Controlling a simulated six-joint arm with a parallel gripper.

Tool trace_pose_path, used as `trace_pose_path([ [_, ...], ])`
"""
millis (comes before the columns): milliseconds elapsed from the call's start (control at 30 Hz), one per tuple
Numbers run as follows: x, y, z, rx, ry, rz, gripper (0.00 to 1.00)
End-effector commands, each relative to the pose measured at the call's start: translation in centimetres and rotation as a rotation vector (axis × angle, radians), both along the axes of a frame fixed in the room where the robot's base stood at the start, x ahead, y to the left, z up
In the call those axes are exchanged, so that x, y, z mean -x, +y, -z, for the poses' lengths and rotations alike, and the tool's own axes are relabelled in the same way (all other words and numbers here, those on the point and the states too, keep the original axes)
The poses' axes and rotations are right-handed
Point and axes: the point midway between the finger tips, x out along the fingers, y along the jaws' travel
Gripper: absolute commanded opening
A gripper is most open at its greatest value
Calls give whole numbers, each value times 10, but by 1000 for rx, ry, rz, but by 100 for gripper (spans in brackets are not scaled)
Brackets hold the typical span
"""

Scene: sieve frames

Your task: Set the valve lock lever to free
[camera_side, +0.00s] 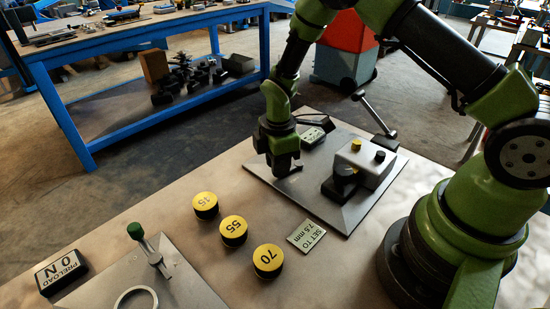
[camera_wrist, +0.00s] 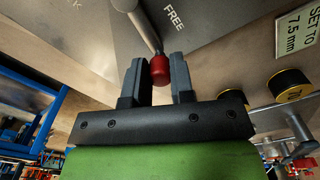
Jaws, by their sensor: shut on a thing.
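The lock lever shows in the wrist view as a grey rod (camera_wrist: 142,25) with a red knob (camera_wrist: 159,71) at its end. My gripper (camera_wrist: 157,62) has one finger on each side of the knob and is shut on it. The word FREE (camera_wrist: 173,18) is on the plate just right of the rod. A letter K (camera_wrist: 75,3) shows at the top left edge, the rest of that word cut off. In the side view my gripper (camera_side: 284,170) is low over the left part of the grey metal plate (camera_side: 335,207), and it hides the red knob.
A light grey block (camera_side: 365,163) and a black-ended handle (camera_side: 372,112) stand on the plate, right of my gripper. Yellow-topped discs marked 15 (camera_side: 205,205), 55 (camera_side: 233,230) and 70 (camera_side: 268,260) sit in front. A green-knobbed lever (camera_side: 136,231) is at the lower left, near a PRELOAD ON block (camera_side: 62,272).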

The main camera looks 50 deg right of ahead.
Motion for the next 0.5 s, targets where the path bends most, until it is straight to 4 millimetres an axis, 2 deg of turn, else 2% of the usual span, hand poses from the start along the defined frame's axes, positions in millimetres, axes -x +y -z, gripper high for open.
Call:
trace_pose_path([
  [200, 6, 1, -1, -1, -1, -98, 0],
  [500, 9, 1, -1, 0, -2, -148, 0],
])
